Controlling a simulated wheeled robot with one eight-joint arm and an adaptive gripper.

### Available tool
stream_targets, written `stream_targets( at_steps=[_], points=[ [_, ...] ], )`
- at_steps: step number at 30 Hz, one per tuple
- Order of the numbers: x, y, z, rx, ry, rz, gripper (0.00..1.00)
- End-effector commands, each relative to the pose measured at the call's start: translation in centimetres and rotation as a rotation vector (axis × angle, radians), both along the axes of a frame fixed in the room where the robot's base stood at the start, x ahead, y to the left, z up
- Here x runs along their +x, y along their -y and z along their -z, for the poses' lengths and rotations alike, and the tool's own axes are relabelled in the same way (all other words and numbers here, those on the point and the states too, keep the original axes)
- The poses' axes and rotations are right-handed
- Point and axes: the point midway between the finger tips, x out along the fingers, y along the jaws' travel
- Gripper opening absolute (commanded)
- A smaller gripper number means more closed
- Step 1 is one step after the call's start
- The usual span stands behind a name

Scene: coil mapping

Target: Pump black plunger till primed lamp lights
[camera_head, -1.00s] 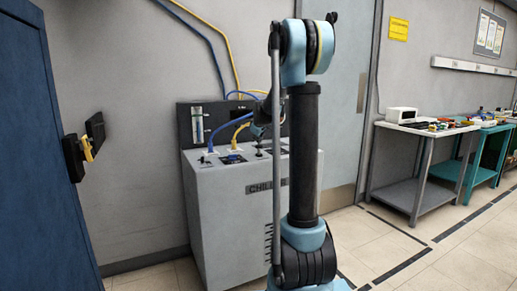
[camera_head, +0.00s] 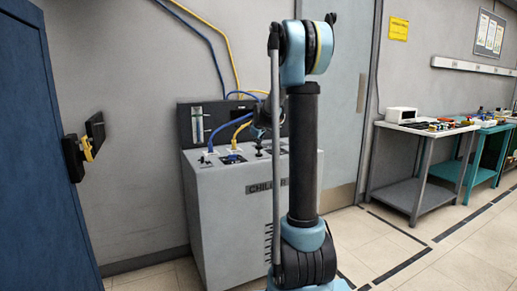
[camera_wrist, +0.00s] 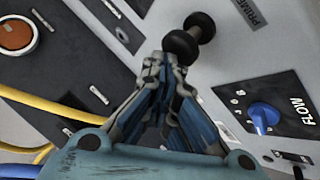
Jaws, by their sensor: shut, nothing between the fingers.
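The black plunger (camera_wrist: 190,35) shows in the wrist view as a dark rounded handle standing out from the grey panel. In the head view the plunger (camera_head: 258,150) is small on top of the chiller. My gripper (camera_wrist: 165,64) is shut and empty, its tips right by the plunger's near end; I cannot tell whether they touch. In the head view it is mostly hidden behind my arm. A label reading "PRIME" (camera_wrist: 245,12) is cut off at the upper edge. A round orange-brown disc (camera_wrist: 15,35) lies at upper left, looking unlit; I cannot tell whether it is the primed lamp.
The grey chiller (camera_head: 228,215) stands against the wall, with blue and yellow hoses (camera_head: 237,130) rising from its top. A blue knob (camera_wrist: 262,116) sits on the FLOW plate, right of my gripper. A blue door (camera_head: 45,190) is at left. Benches stand at right; floor between is clear.

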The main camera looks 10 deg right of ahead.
Motion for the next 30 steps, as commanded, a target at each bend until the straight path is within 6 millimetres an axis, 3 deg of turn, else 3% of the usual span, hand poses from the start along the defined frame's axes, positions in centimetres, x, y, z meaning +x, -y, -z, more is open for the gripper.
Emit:
stream_targets(
  at_steps=[30],
  points=[
    [0.0,-0.01,1.01,0.0,0.0,0.0,0.0]
  ],
)
